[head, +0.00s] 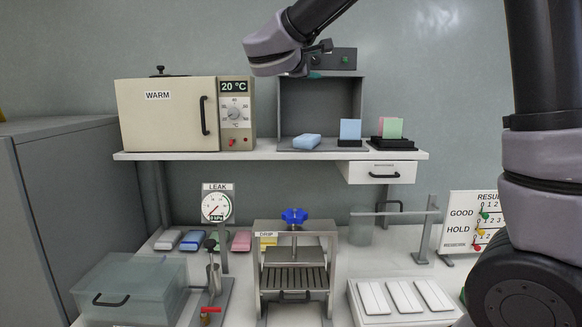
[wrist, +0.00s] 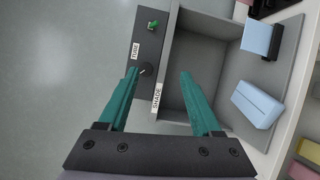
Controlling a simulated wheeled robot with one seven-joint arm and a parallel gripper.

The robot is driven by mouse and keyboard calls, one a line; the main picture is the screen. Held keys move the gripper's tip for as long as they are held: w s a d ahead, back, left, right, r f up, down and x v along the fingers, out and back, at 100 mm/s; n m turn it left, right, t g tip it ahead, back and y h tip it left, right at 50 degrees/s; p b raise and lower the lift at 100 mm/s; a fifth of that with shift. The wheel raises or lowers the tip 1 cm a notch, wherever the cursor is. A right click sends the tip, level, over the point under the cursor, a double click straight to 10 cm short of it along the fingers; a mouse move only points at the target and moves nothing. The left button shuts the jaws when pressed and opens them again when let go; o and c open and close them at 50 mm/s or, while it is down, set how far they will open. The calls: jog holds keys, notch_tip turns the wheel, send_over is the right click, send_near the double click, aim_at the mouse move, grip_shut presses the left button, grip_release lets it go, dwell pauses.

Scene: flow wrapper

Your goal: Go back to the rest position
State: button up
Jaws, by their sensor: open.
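My gripper (wrist: 158,74) is open, with its two teal fingers apart and nothing between them in the wrist view. In the head view my gripper (head: 315,74) is at the upper middle, mostly hidden behind my wrist, in front of the top of the grey open-fronted box (head: 322,105).
The shelf (head: 270,155) holds a WARM oven (head: 165,115), a blue block (head: 307,142), a light blue piece in a black stand (head: 350,130) and a green piece (head: 391,128). Below stand a clear bin (head: 130,285), a blue-knobbed press (head: 294,217) and a results board (head: 478,220).

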jog(key=s+d+f+m+g, duration=0.4)
jog(key=s+d, duration=0.1)
jog(key=d, duration=0.4)
jog(key=s+d+f+m+g, duration=0.3)
jog(key=s+d+f+g, duration=0.15)
jog(key=d, duration=0.55)
jog(key=s+f+m+y, duration=0.2)
jog(key=s+m+y, duration=0.3)
jog(key=s, duration=0.2)
jog(key=s+f+m+y, duration=0.3)
jog(key=s+m, duration=0.3)
jog(key=s, duration=0.2)
jog(key=shift+s+a+f+m+y, duration=0.2)
jog(key=shift+a+f+m+y, duration=0.15)
jog(key=shift+y, duration=0.55)
